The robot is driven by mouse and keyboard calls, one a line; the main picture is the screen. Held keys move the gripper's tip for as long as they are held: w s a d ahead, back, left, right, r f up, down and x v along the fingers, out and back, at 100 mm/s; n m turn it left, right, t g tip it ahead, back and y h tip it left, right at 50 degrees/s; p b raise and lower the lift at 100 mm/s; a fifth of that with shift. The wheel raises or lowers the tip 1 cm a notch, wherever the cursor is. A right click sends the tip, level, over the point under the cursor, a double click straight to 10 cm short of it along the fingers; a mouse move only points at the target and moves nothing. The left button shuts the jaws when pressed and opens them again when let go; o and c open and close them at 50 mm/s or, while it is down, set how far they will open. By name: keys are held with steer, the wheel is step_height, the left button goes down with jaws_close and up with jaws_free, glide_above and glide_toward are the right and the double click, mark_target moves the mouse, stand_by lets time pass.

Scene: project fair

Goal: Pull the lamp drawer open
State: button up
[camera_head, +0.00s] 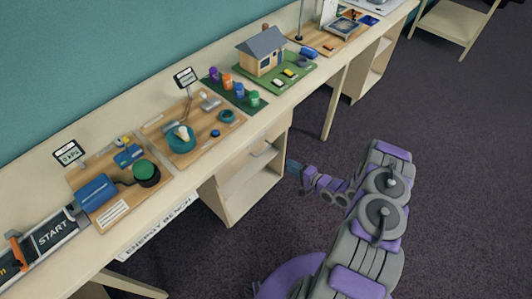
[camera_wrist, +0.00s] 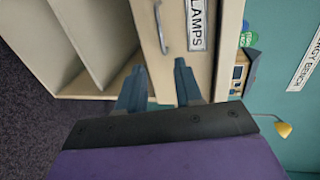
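The lamp drawer (camera_wrist: 178,62) has a cream front with a black-on-white "LAMPS" label (camera_wrist: 198,22) in the wrist view, where the scene appears turned on its side. Its grey bar handle (camera_wrist: 161,28) is at the top of that view, ahead of my fingertips. My gripper (camera_wrist: 160,80) is open, with its two blue-grey fingers apart and nothing visible between them. The handle appears clear of both fingers. In the head view my gripper (camera_head: 292,167) is at the right side of the cabinet under the bench. Fine detail of the drawer is too small there.
Open shelves (camera_wrist: 75,45) adjoin the drawer in the wrist view. The long bench (camera_head: 292,98) carries several project boards, a model house (camera_head: 262,55) and a lamp (camera_wrist: 284,129). A bench leg (camera_head: 334,105) stands right of the cabinet. Dark carpet (camera_head: 455,190) is free at right.

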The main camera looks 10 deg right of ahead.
steer(key=b+x, duration=0.2)
steer(key=x, duration=1.3)
steer(key=shift+w, duration=0.2)
steer(key=shift+c, duration=0.2)
steer(key=c, duration=0.6)
steer(key=shift+f, duration=0.1)
jaws_close()
steer(key=shift+s+f, duration=0.1)
steer(key=shift+s, duration=0.05)
